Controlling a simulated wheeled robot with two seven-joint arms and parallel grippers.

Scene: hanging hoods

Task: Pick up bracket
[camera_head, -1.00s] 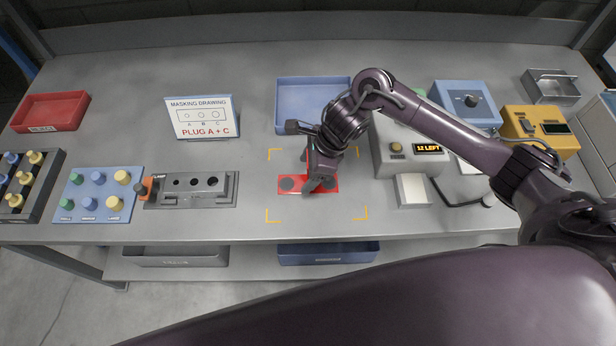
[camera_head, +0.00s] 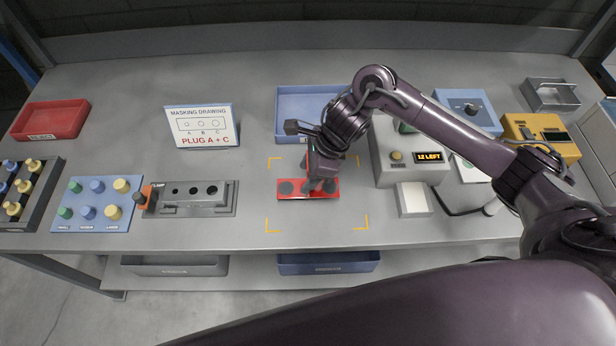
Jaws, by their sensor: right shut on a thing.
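A red bracket-like piece (camera_head: 296,189) with dark round spots lies inside yellow corner marks on the bench. A narrow red upright part shows just left of my right gripper. My right gripper (camera_head: 318,188) reaches down over the piece from behind and is shut on it; the fingers and wrist hide part of it. Whether it is clear of the bench I cannot tell. My left gripper is not in view.
A grey three-hole block (camera_head: 193,194) sits at the left near a board of coloured plugs (camera_head: 97,204). A drawing sign (camera_head: 202,126) stands behind. A blue tray (camera_head: 296,110) lies behind the marks; a label machine (camera_head: 403,168) stands right. Front bench is clear.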

